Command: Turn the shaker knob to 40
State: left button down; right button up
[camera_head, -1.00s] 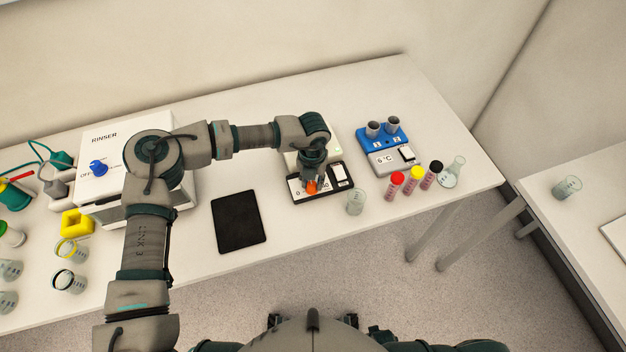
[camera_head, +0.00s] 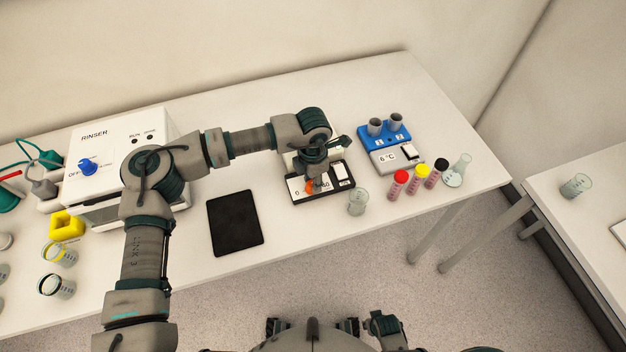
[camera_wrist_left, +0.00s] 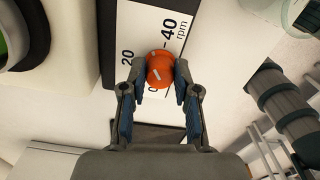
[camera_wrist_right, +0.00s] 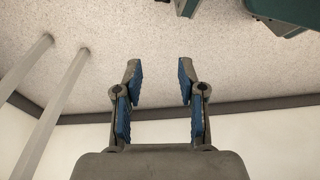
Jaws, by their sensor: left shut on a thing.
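The shaker (camera_head: 297,200), with a white front panel and black base, stands in the middle of the table. Its round orange knob (camera_head: 309,186) is partly hidden by my left gripper (camera_head: 313,177). In the left wrist view the knob (camera_wrist_left: 160,65) sits between the fingertips of my left gripper (camera_wrist_left: 160,75), which is shut on it. The panel there shows 0, 20, 40 and "rpm". A pale pointer mark shows on the knob; which number it points to is unclear. My right gripper (camera_wrist_right: 158,80) is open and empty above the floor.
A clear beaker (camera_head: 357,202) stands close to the shaker's right front corner. The blue-topped device (camera_head: 384,150) and several capped tubes are farther right. A black pad (camera_head: 235,222) lies left of the shaker. The rinser (camera_head: 115,150) is at the left.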

pick_arm(q)
jog(key=m+b, duration=0.1)
jog(key=m, duration=0.3)
jog(key=shift+s+f, duration=0.1)
jog(key=shift+f, duration=0.05)
jog(key=shift+m+b, duration=0.65)
jog(key=shift+m, duration=0.95)
pick_arm(e)
notch_tip(320, 180, up, 6)
jog(key=w, duration=0.1)
jog(key=shift+w+r, duration=0.2)
jog(key=shift+w, duration=0.15)
jog(key=shift+r, duration=0.1)
pick_arm(q)
jog(key=c, duration=0.9)
grip_release()
jog(key=shift+o, duration=0.2)
notch_tip(320, 180, up, 12)
